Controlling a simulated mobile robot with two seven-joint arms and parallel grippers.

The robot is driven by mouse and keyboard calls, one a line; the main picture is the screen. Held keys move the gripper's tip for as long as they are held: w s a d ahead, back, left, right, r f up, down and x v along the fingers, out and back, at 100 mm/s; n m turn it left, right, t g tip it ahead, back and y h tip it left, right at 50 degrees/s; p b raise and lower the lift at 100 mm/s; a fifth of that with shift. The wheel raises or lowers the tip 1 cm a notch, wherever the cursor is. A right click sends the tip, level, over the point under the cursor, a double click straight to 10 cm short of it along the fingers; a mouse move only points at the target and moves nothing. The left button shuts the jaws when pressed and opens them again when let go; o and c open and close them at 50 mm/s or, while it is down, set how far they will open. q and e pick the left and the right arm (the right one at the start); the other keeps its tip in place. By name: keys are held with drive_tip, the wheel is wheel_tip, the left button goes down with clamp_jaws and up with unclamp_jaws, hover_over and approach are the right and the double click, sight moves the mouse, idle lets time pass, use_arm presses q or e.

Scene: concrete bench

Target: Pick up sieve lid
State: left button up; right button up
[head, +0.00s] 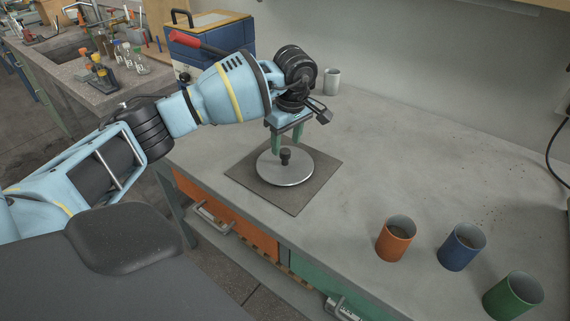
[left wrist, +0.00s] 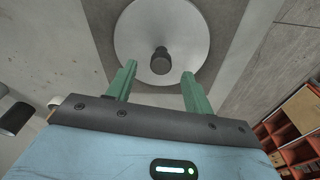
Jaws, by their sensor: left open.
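The sieve lid (head: 292,172) is a round, shiny metal disc with a dark knob (head: 285,156) in its middle. It lies flat on a dark square mat (head: 314,182) on the bench. My left gripper (head: 287,149) is open, its green fingers pointing down just above the lid near the knob. In the left wrist view the lid (left wrist: 190,22) and its knob (left wrist: 160,62) show beyond the fingertips (left wrist: 159,70). The knob lines up between the fingers but looks apart from them. My right gripper is not in view.
Orange (head: 396,240), blue (head: 461,248) and green (head: 514,296) cups stand at the right front of the concrete bench (head: 400,150). A light cup (head: 332,81) stands behind my gripper. A blue box (head: 207,38) is at the back left. The bench right of the mat is clear.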

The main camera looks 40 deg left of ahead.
sight(285, 150)
use_arm(q)
drive_tip(key=shift+a+f, duration=0.15)
drive_tip(key=shift+f, duration=1)
drive_tip(key=shift+a+f, duration=0.1)
drive_tip(key=shift+f, duration=1)
clamp_jaws()
